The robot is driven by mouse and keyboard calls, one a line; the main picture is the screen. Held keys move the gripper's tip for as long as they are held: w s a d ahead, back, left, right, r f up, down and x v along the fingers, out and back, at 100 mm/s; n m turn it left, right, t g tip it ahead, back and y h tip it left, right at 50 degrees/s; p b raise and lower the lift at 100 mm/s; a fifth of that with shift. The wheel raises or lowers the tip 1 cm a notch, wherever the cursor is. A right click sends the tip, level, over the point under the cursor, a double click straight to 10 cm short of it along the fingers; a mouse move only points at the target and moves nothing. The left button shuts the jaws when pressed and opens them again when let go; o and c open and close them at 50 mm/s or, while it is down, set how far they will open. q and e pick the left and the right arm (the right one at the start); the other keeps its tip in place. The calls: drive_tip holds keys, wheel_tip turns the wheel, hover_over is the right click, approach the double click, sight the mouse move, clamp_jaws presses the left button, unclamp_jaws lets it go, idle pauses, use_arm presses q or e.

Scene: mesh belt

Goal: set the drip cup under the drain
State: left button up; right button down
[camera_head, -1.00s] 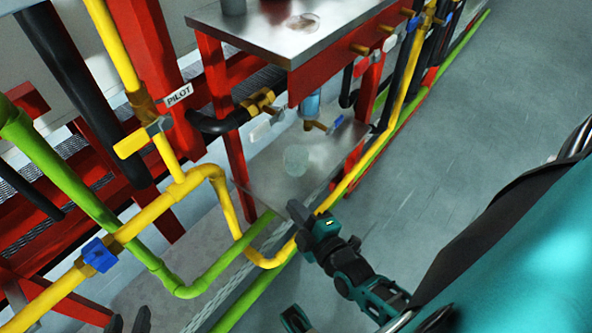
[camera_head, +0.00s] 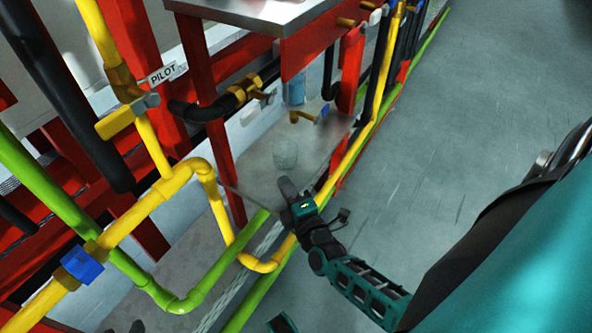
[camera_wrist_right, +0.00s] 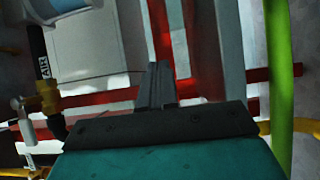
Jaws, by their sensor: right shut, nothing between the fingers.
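A clear, see-through cup (camera_head: 286,153) stands on the grey lower shelf (camera_head: 255,180) of the red-legged stand. A small brass drain tap (camera_head: 303,117) with a blue handle is above and slightly right of the cup in the head view. My right gripper (camera_head: 286,187) is shut and empty, just below the cup in the picture; I see no contact. Its closed dark fingers (camera_wrist_right: 160,85) also show in the wrist view, where I cannot make out the cup. Dark tips at the bottom left edge may be my left gripper (camera_head: 137,326); their state is unclear.
Yellow pipe (camera_head: 225,215) and green pipe (camera_head: 200,290) run along the near side of the shelf. The steel tabletop (camera_head: 265,12) overhangs it, with a red leg (camera_head: 219,150) at the left. Open grey floor (camera_head: 450,120) lies to the right.

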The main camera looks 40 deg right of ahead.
sight(283, 158)
drive_tip(key=w+d, duration=0.1)
drive_tip(key=w, duration=0.1)
drive_tip(key=w+d+b, duration=0.1)
drive_tip(key=shift+w+d+f, duration=0.1)
drive_tip(key=shift+w+d, duration=0.1)
drive_tip(key=shift+w, duration=0.15)
drive_tip(key=shift+w+d+b, duration=0.35)
drive_tip(key=shift+d, duration=0.15)
use_arm(q)
drive_tip(key=shift+w+d+f, duration=0.1)
drive_tip(key=shift+w+d, duration=0.15)
drive_tip(key=shift+d, duration=0.15)
use_arm(e)
drive_tip(key=shift+w+d, duration=0.1)
drive_tip(key=shift+w+d, duration=0.1)
drive_tip(key=shift+d, duration=0.1)
drive_tip(key=w+d, duration=0.2)
drive_tip(key=d, duration=0.1)
drive_tip(key=w+d, duration=0.1)
drive_tip(key=d, duration=0.1)
drive_tip(key=shift+w, duration=0.35)
drive_tip(key=shift+w+d, duration=0.15)
drive_tip(key=shift+d, duration=0.2)
use_arm(q)
drive_tip(key=shift+w+d+f, duration=0.25)
drive_tip(key=shift+w+d, duration=0.25)
drive_tip(key=shift+d, duration=0.05)
drive_tip(key=shift+r, duration=0.35)
use_arm(e)
drive_tip(key=shift+a, duration=0.1)
